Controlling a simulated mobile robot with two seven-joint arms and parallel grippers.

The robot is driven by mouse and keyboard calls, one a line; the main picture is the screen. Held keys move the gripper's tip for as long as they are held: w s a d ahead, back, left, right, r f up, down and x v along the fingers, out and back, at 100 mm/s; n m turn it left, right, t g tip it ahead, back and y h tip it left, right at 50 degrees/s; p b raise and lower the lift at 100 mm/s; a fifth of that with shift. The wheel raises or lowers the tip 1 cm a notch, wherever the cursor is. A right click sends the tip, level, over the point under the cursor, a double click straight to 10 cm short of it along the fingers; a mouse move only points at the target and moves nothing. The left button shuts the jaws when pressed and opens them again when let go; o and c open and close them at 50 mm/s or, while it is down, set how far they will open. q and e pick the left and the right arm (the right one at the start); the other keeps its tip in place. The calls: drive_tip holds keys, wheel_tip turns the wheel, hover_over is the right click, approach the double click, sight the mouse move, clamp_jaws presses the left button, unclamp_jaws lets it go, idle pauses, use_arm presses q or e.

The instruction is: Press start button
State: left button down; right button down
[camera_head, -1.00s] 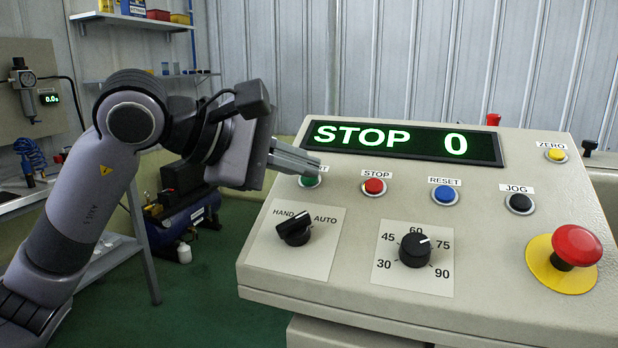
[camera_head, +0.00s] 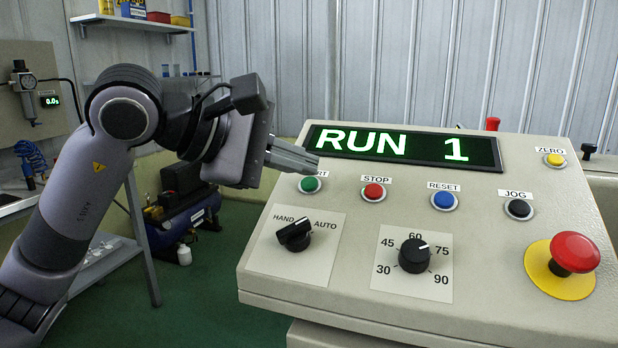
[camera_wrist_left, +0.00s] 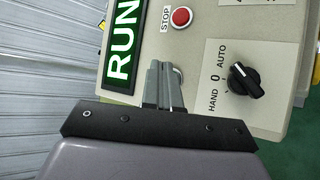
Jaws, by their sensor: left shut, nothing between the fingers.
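The green start button (camera_head: 310,184) sits at the left end of the button row on the beige control panel (camera_head: 350,205). Its label is partly covered by my left gripper (camera_head: 316,164). That gripper is shut and empty, with its fingertips just above and behind the button, apart from it. In the left wrist view the shut fingers (camera_wrist_left: 166,84) hide most of the button. The display (camera_head: 402,146) reads "RUN 1" in green. My right gripper is not in view.
The red stop (camera_head: 374,191), blue reset (camera_head: 444,198) and black jog (camera_head: 519,208) buttons follow to the right. A red mushroom button (camera_head: 575,252) stands at the far right. A mode selector (camera_head: 294,235) and a dial (camera_head: 414,255) sit in front.

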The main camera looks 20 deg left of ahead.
use_arm(q)
drive_tip(key=r+p, duration=0.1)
drive_tip(key=s+r, duration=0.1)
drive_tip(key=r, duration=0.1)
drive_tip(key=s+r+p, duration=0.1)
drive_tip(key=shift+s+r+p, duration=0.15)
drive_tip(key=shift+r+p, duration=0.05)
drive_tip(key=shift+p, duration=0.15)
drive_tip(key=shift+a, duration=0.1)
idle(0.7)
